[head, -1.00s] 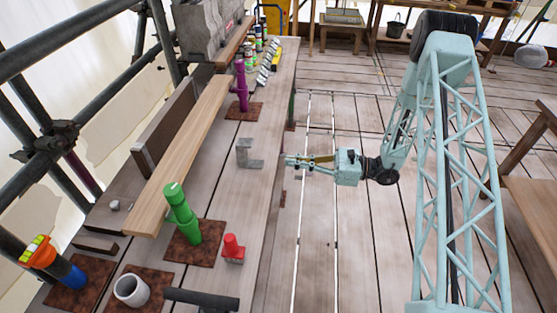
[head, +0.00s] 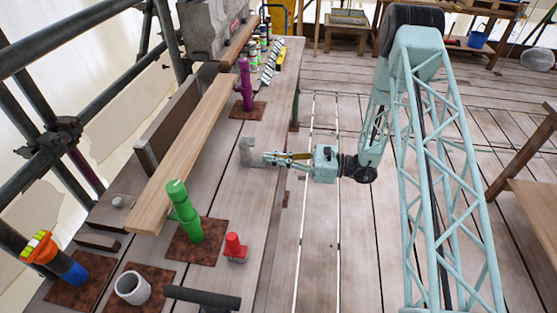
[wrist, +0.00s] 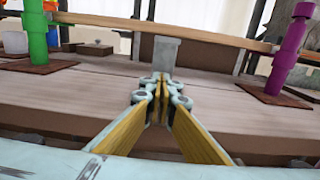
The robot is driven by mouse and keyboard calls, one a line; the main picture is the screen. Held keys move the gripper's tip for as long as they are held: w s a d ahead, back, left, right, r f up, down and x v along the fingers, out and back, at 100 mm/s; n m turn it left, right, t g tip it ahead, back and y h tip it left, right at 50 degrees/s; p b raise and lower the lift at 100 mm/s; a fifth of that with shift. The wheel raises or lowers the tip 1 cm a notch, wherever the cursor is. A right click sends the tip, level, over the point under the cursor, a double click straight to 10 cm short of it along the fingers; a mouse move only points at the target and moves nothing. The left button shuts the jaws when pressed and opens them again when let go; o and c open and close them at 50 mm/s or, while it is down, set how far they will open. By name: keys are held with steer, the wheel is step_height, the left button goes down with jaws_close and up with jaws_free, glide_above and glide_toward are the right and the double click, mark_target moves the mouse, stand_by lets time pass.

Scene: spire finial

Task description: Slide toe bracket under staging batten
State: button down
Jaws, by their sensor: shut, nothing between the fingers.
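The toe bracket, a grey angled metal piece (head: 246,148), stands on the bench deck just right of the staging batten. The staging batten, a long pale wooden board (head: 188,152), runs lengthwise along the bench. In the wrist view the bracket's upright plate (wrist: 165,52) stands straight ahead, in front of the batten (wrist: 220,42). My gripper (head: 268,159) is shut and empty, with its tips at the bracket's near side. In the wrist view its fingertips (wrist: 161,82) hide the bracket's lower part. I cannot tell whether they touch it.
A green stepped post (head: 184,210) and a purple post (head: 246,85) stand on brown mats on either side. A red piece (head: 234,245) and white cup (head: 132,287) are nearer. A dark upright board (head: 172,125) stands behind the batten. Deck around the bracket is clear.

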mark_target(249, 156)
steer(key=shift+b+x, duration=0.3)
steer(key=shift+x, duration=1.85)
